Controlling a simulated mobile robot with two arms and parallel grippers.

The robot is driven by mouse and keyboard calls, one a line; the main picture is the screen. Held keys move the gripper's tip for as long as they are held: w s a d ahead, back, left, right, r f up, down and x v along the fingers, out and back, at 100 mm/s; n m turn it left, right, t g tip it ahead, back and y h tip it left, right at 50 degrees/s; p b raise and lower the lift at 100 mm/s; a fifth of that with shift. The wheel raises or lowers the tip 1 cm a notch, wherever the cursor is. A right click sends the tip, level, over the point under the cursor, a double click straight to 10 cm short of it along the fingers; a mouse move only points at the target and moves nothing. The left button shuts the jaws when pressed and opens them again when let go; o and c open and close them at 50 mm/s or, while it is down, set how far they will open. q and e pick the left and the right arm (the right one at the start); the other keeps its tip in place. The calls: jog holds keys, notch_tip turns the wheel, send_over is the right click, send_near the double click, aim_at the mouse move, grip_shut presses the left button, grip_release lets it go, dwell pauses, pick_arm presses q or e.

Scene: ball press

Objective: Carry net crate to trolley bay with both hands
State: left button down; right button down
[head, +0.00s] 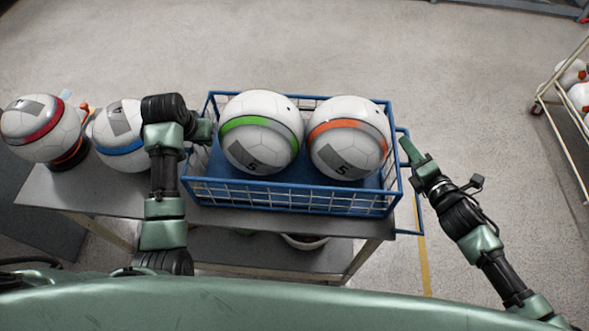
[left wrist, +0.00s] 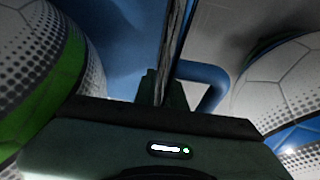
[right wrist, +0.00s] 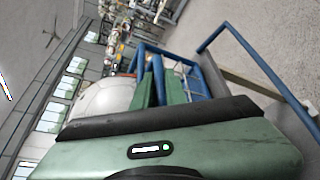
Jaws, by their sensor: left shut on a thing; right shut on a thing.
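The net crate (head: 290,198) is a blue wire basket holding a green-striped ball (head: 260,133) and an orange-striped ball (head: 348,138). It is at the bench top; I cannot tell whether it touches it. My left gripper (head: 203,130) is shut on the crate's left end; the left wrist view shows a blue loop (left wrist: 207,82) beside its fingers. My right gripper (head: 408,150) is shut on the crate's right end, and its green fingers (right wrist: 160,88) show against the blue frame in the right wrist view. The exact grasp points are partly hidden.
A red-striped ball (head: 42,130) and a blue-striped ball (head: 120,136) sit on the left of the grey bench (head: 85,190). A wheeled trolley (head: 560,115) with balls stands at the far right. Between, the floor (head: 480,110) is clear, with a yellow line (head: 423,260).

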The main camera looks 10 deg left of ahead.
pick_arm(q)
jog(key=shift+w+f, duration=0.1)
jog(key=shift+f, duration=0.2)
pick_arm(e)
jog(key=shift+f, duration=0.3)
pick_arm(q)
jog(key=c, duration=1.5)
grip_release()
pick_arm(e)
jog(key=c, duration=1.5)
grip_release()
pick_arm(q)
jog(key=shift+r, duration=0.1)
pick_arm(e)
jog(key=shift+o, duration=0.2)
jog(key=shift+r, duration=0.1)
pick_arm(q)
jog(key=v, duration=0.8)
jog(key=shift+d, duration=0.1)
pick_arm(e)
jog(key=shift+s, duration=0.15)
pick_arm(q)
jog(key=shift+s, duration=0.2)
pick_arm(e)
jog(key=v, duration=1.2)
